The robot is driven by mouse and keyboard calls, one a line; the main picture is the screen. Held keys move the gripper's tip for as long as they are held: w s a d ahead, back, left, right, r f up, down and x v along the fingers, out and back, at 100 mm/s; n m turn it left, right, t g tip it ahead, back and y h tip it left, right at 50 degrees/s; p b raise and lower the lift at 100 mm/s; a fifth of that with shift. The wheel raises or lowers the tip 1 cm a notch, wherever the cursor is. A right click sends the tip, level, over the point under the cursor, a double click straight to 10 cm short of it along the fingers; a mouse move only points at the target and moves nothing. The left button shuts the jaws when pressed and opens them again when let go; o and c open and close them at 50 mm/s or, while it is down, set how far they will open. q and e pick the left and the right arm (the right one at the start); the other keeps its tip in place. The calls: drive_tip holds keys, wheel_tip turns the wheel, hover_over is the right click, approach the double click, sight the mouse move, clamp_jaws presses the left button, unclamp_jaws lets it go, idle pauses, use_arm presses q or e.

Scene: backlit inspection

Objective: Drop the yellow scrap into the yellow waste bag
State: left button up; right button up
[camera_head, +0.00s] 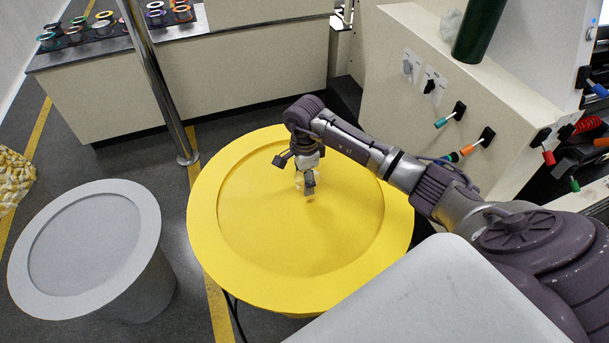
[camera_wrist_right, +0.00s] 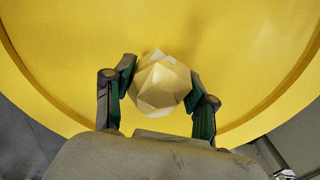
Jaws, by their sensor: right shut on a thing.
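The yellow waste bag (camera_head: 398,225) is a large round yellow container with a wide flat rim in the middle of the head view. It fills most of the right wrist view (camera_wrist_right: 60,70) behind the fingers. The yellow scrap (camera_wrist_right: 160,84) is a pale, faceted lump. My right gripper (camera_head: 306,187) is shut on it, with one finger on each side in the right wrist view (camera_wrist_right: 163,88). The gripper points down within the bag's rim outline. The scrap is small and mostly hidden in the head view. My left gripper is not in view.
A grey round container (camera_head: 140,200) stands left of the yellow one. A metal post (camera_head: 160,85) rises behind. A cream cabinet with knobs and coloured handles (camera_head: 440,75) stands at the right, and a counter with several coloured rings (camera_head: 240,65) at the back.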

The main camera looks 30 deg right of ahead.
drive_tip(key=shift+s+a, duration=0.1)
drive_tip(key=o, duration=0.5)
drive_tip(key=shift+c, duration=0.2)
drive_tip(key=shift+o, duration=2.2)
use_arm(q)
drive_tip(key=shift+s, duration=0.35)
use_arm(e)
drive_tip(key=shift+r, duration=0.55)
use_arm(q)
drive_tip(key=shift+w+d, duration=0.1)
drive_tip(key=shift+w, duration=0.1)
use_arm(e)
wheel_tip(320, 180, up, 11)
